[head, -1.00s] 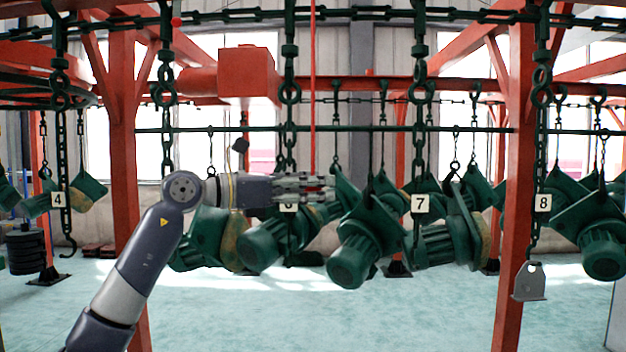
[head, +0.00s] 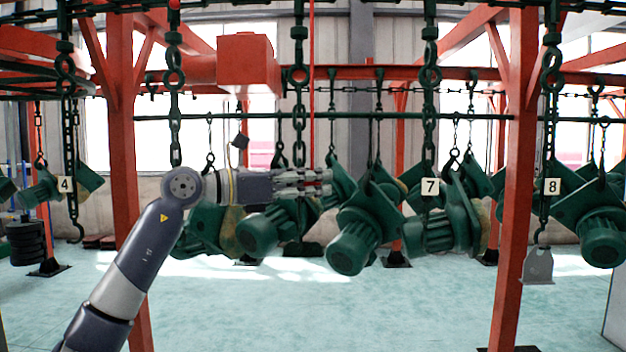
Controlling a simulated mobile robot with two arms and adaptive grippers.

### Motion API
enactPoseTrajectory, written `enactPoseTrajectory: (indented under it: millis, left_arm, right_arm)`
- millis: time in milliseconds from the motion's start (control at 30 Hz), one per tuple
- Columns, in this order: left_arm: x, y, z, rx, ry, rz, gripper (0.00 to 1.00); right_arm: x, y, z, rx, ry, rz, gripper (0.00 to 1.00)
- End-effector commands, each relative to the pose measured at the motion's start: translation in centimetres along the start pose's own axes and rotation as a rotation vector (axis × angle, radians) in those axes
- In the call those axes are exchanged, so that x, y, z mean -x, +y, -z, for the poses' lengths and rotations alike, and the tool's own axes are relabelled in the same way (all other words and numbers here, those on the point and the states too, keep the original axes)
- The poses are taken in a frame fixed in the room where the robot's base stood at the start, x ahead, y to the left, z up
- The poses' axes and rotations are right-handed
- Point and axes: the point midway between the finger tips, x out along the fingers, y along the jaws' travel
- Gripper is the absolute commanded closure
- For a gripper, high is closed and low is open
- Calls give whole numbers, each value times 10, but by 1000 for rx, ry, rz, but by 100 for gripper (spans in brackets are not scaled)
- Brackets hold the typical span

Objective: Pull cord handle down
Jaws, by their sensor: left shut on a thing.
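A thin red cord (head: 312,85) hangs straight down from the top of the head view to my left gripper. My left gripper (head: 318,183) points right at mid-height and is shut around the lower end of the cord. The cord handle is mostly hidden between the fingers; only small reddish bits show there. My right gripper is not in view.
Dark green chains hang around the arm, with tags 4 (head: 66,184), 7 (head: 430,187) and 8 (head: 552,186). Several green motors (head: 353,240) hang behind the gripper. A grey plate (head: 538,266) hangs at right. Red posts (head: 122,150) stand left and right.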

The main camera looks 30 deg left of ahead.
Motion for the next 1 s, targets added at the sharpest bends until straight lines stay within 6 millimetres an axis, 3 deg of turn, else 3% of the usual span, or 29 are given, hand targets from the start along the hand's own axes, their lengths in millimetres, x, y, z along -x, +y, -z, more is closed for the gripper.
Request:
enactPoseTrajectory:
  millis: [33, 367, 400, 467, 833, 1000]
  left_arm:
    - [0, 0, 11, -2, 4, 0, 100]
    - [-1, -1, 12, -1, 7, 1, 100]
    - [-1, -1, 12, -1, 7, 1, 66]
    - [-1, -1, 12, -1, 7, 1, 52]
    - [1, 0, 11, 0, 3, 0, 52]
    - [20, 2, 11, 0, 5, -4, 52]
  right_arm:
    - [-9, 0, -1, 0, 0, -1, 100]
    - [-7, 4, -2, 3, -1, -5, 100]
    - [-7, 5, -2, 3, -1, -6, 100]
    - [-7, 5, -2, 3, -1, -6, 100]
    - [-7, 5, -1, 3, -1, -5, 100]
    - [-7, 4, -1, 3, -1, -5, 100]
